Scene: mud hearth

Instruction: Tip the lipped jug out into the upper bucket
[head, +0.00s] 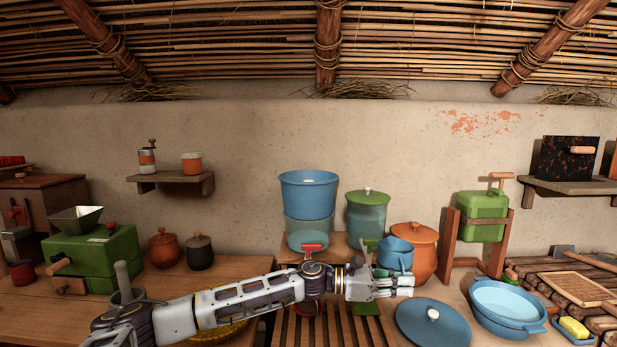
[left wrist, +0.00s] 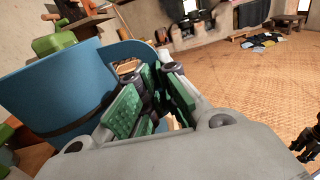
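The blue lipped jug (head: 394,254) stands at the middle right of the counter, just behind my left gripper in the head view. Its blue side fills the left of the left wrist view (left wrist: 55,88), and a curved blue part of it arcs behind the fingers. My left gripper (head: 398,284) is at the jug's near side. Its green pads (left wrist: 152,105) stand apart, with a gap between them; whether the handle lies in that gap is unclear. The upper bucket (head: 307,197), blue and wide-mouthed, sits on top of a stack left of the jug. My right gripper is not seen.
A green-lidded canister (head: 367,215) stands behind, between bucket and jug. An orange lidded pot (head: 418,252) is close to the jug's right. A blue lid (head: 433,325) and a blue basin (head: 508,306) lie in front right. A slatted rack (head: 340,332) is below my arm.

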